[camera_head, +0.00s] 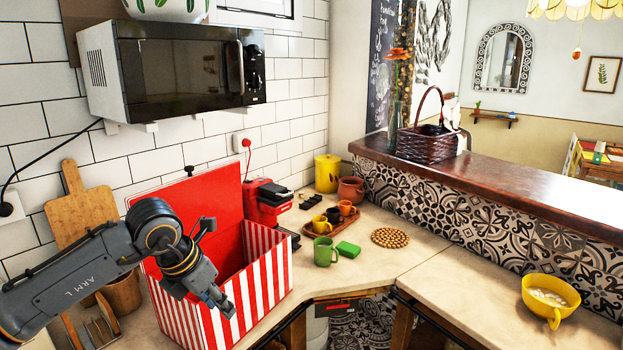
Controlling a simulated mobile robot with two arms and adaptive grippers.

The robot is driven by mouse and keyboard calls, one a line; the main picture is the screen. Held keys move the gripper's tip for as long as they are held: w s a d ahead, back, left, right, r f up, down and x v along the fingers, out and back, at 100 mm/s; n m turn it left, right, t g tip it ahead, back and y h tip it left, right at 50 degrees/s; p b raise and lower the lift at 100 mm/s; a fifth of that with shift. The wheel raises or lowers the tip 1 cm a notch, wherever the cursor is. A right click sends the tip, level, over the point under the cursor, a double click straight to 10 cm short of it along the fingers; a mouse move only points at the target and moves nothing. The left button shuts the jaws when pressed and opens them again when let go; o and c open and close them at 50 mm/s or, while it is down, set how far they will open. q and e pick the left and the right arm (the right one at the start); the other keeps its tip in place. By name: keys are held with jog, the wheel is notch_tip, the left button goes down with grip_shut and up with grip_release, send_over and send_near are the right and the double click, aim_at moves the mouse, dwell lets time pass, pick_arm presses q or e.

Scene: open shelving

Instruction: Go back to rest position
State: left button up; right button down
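My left arm comes in from the left, and my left gripper (222,302) hangs pointing down and to the right. It is in front of a red and white striped box (268,272) with its red lid (196,205) raised. The gripper overlaps the box's near side in the picture; I cannot tell if they touch. I see nothing held in it, but its finger gap is not clear. The inside of the box is mostly hidden. My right gripper is not in view.
A microwave (180,70) is above on the wall. The front counter middle is clear.

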pick_arm(q)
jog(key=w+d+f+n+h+b, duration=0.35)
jog(key=d+f+n+h, duration=0.55)
jog(key=d+f+h, duration=0.6)
jog(key=s+a+f+n+t+y+b, duration=0.1)
jog(key=a+f+n+t+y, duration=0.25)
jog(key=f+n, duration=0.45)
jog(key=s+a+f+n+t+y+b, duration=0.1)
jog(key=a+f+n+t+y, duration=0.25)
jog(key=f, duration=0.85)
jog(key=s+a+f+n+t+y+b, duration=0.1)
jog(key=a+f+n+t+y+b, duration=0.15)
jog(key=a+f+n, duration=0.6)
jog(key=s+a+f+n+g+y, duration=0.2)
jog(key=s+f+n+g+y, duration=0.1)
jog(key=s+f, duration=0.8)
jog(key=s+a+f+n+g+y, duration=0.2)
jog(key=s+a+f+n+y, duration=0.15)
jog(key=s+f, duration=0.75)
jog(key=s+f+n+g+b, duration=0.1)
jog(key=s+f, duration=0.5)
jog(key=s, duration=0.8)
jog(key=s+f+n+g+y+b, duration=0.1)
jog(key=s+f+n+g, duration=0.2)
jog(key=s, duration=1.1)
notch_tip(320, 180, down, 3)
jog(key=g, duration=0.3)
jog(key=shift+f+y, duration=0.15)
jog(key=shift+y, duration=0.15)
